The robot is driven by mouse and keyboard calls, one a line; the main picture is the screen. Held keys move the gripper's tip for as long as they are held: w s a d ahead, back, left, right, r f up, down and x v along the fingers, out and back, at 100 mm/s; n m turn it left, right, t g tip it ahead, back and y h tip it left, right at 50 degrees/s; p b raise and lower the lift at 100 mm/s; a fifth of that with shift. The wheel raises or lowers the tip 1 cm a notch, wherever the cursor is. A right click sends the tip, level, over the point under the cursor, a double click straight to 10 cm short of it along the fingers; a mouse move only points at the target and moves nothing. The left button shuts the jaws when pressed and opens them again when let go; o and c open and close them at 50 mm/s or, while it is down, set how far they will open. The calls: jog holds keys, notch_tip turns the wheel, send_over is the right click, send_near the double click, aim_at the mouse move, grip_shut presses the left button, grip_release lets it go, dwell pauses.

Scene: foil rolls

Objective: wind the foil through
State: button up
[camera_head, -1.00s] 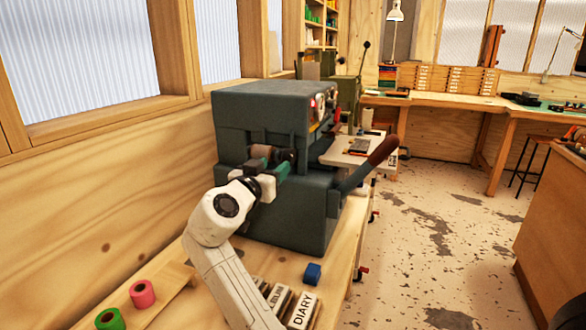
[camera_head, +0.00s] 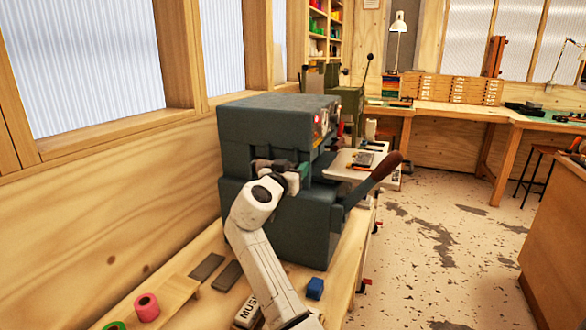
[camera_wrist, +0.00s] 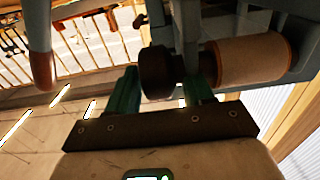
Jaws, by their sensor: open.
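The dark grey-green press (camera_head: 275,130) stands on the wooden bench. In the wrist view, a tan roll (camera_wrist: 255,58) sits on a spindle with a dark round knob (camera_wrist: 157,72) at its end. My gripper (camera_wrist: 163,82) is open, with its green fingers on either side of the knob. I cannot tell if they touch it. In the head view my gripper is at the press's front opening, its fingers largely hidden. A pink roll (camera_head: 147,307) and a partly cut-off green roll (camera_head: 114,326) rest at the bench's lower left.
The press's red-brown lever handle (camera_head: 386,166) juts to the right and also shows in the wrist view (camera_wrist: 40,70). A blue block (camera_head: 315,288), dark flat slabs (camera_head: 207,267) and a partly hidden lettered block (camera_head: 248,312) lie on the bench. Open floor lies to the right.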

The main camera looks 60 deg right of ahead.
grip_shut()
dwell(0.4)
jog(key=shift+r+p, duration=0.1)
jog(key=shift+p, duration=0.2)
jog(key=y+p, duration=0.2)
jog(key=p, duration=0.1)
jog(key=shift+d+r+y, duration=0.1)
jog(key=shift+r+y, duration=0.15)
jog(key=shift+y, duration=0.15)
jog(key=y+p, duration=0.3)
jog(key=p, duration=0.2)
jog(key=shift+d+y, duration=0.15)
jog(key=shift+y, duration=0.15)
jog(key=y+p, duration=0.2)
jog(key=p, duration=0.1)
jog(key=y+p, duration=0.1)
jog(key=p, duration=0.1)
jog(key=shift+d+f+g+y, duration=0.2)
jog(key=shift+f+g+y, duration=0.1)
jog(key=shift+y, duration=0.1)
jog(key=shift+f+y+p, duration=0.3)
jog(key=shift+y+p, duration=0.7)
jog(key=shift+p, duration=0.1)
jog(key=shift+f, duration=0.15)
